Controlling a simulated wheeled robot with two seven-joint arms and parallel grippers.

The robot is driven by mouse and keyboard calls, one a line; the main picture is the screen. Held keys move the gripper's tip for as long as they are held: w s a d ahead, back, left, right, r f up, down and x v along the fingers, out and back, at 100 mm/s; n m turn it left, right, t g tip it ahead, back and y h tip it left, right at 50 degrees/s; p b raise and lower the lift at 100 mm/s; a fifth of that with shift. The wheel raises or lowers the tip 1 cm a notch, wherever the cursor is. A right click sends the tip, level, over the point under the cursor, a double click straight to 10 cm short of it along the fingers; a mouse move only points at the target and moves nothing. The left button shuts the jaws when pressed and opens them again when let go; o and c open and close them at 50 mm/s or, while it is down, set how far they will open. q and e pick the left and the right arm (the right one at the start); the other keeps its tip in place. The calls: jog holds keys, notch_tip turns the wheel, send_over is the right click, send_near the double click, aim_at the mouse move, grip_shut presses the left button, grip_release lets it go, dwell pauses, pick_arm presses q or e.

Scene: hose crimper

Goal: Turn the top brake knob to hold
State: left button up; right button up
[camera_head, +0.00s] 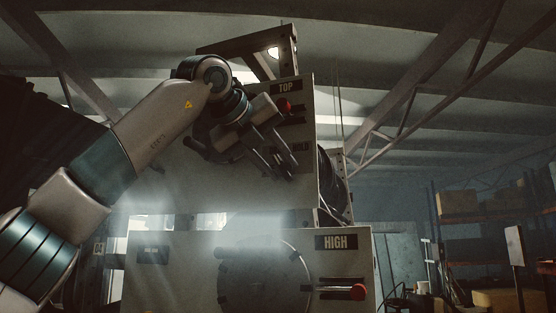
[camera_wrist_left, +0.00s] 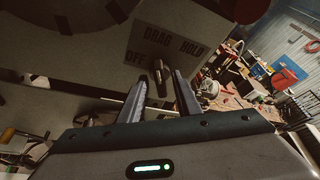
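The top brake knob (camera_wrist_left: 159,72) is a small dark knob on a pale plate (camera_wrist_left: 145,48) lettered OFF, DRAG and HOLD, in the left wrist view. It stands roughly upright in that picture, below and near DRAG. My left gripper (camera_head: 280,168) is raised in front of the upper panel marked TOP (camera_head: 287,87). Its fingers are open, one on each side of the knob in the left wrist view; I cannot tell whether they touch it. My right gripper is not in view.
A red-ended handle (camera_head: 284,104) sits just above my left gripper beside the TOP sign. Shelves with boxes (camera_head: 458,202) stand far right.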

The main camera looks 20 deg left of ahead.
pick_arm(q)
jog(key=c, duration=0.7)
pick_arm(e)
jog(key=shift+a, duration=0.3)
pick_arm(q)
jog(key=shift+r, duration=0.1)
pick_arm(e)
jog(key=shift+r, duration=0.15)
pick_arm(q)
jog(key=shift+d+m+y+p, duration=0.1)
jog(key=shift+m+y+p, duration=0.45)
jog(key=shift+m, duration=0.25)
jog(key=shift+d+m+y+p, duration=0.1)
jog(key=shift+m+y+p, duration=0.2)
jog(key=shift+m+y, duration=0.8)
jog(key=m+y, duration=0.2)
jog(key=m, duration=0.1)
jog(key=shift+s+d, duration=0.1)
jog(key=shift+d, duration=0.05)
jog(key=shift+m+y, duration=0.25)
jog(key=shift+m, duration=0.35)
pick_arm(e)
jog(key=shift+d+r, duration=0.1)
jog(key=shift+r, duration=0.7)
